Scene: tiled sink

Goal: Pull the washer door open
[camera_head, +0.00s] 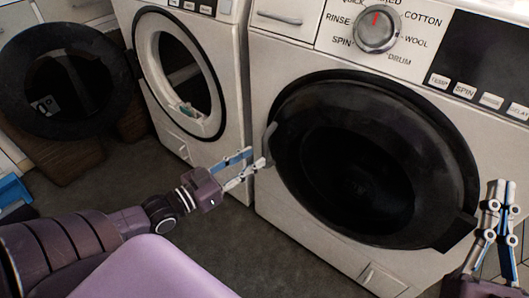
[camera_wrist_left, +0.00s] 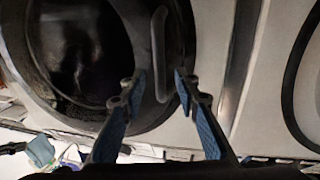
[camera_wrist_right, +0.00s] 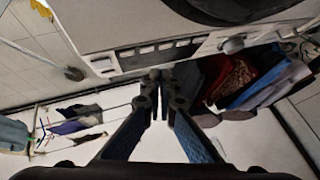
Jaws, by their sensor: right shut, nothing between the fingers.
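The nearer white washer has a round black door (camera_head: 355,160) that looks closed. Its curved grey handle (camera_head: 270,143) is on the door's left edge. My left gripper (camera_head: 256,157) is open at the handle's lower end. In the left wrist view the handle (camera_wrist_left: 158,50) lies ahead of and between the spread fingertips of my left gripper (camera_wrist_left: 158,80); I cannot tell whether they touch it. My right gripper (camera_head: 497,188) is at the right edge, in front of the washer's lower right. Its fingertips are together and empty in the right wrist view (camera_wrist_right: 163,78).
A second white washer (camera_head: 232,90) stands to the left, its black door (camera_head: 68,80) swung open to the left. A blue item (camera_head: 12,192) lies at the left edge. Grey floor (camera_head: 270,240) is free before the washers. Hanging clothes (camera_wrist_right: 235,78) show in the right wrist view.

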